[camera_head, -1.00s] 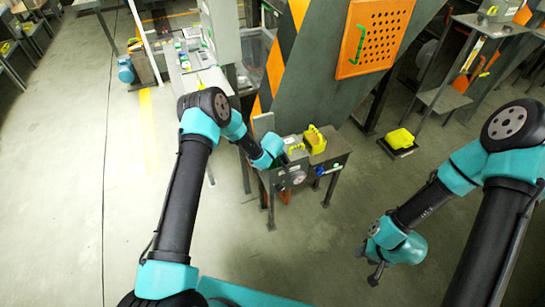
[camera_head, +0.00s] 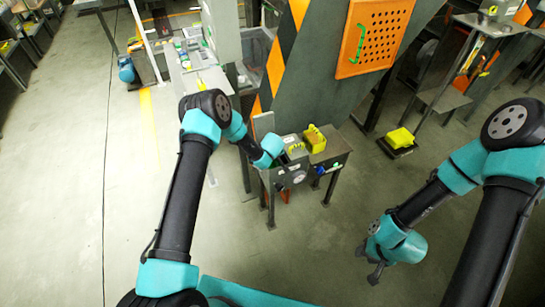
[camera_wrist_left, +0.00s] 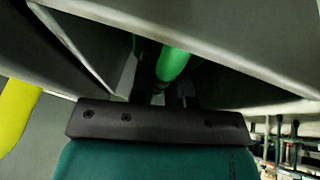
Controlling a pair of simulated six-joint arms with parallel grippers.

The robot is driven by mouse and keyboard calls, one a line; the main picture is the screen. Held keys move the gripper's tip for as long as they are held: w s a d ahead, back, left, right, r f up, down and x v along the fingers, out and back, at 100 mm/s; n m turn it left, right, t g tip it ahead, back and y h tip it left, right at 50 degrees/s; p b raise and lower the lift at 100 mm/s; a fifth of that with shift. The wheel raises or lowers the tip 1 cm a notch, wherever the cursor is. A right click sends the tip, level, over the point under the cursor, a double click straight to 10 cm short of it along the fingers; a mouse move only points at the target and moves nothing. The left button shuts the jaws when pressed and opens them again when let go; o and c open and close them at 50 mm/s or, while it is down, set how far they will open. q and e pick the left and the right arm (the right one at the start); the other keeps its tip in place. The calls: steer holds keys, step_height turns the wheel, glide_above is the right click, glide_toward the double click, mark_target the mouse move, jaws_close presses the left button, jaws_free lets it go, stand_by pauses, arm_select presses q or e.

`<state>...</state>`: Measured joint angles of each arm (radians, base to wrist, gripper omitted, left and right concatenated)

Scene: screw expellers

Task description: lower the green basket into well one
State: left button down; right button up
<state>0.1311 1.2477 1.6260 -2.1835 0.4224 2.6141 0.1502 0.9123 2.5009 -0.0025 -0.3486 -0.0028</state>
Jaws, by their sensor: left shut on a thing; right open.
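A green bar (camera_wrist_left: 173,64), which looks like the green basket's handle, lies between my left fingers in the left wrist view. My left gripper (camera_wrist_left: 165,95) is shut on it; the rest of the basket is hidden. In the head view my left gripper (camera_head: 282,168) is low at the grey machine (camera_head: 291,180) on the small bench, and its fingers are hard to make out. Grey metal walls surround the fingers closely in the wrist view. I cannot tell which well this is or how deep the basket sits. My right gripper (camera_head: 373,272) is open and empty over the floor.
A yellow block (camera_head: 400,138) sits on a dark stand at right. A striped dark panel (camera_head: 325,75) rises behind the machine. The floor around my right gripper is clear.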

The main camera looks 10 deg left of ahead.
arm_select(q)
steer(key=shift+s+a+f, duration=0.1)
steer(key=shift+s+f, duration=0.05)
steer(key=shift+f, duration=0.3)
steer(key=c, duration=0.6)
jaws_free()
steer(key=shift+r, duration=5.1)
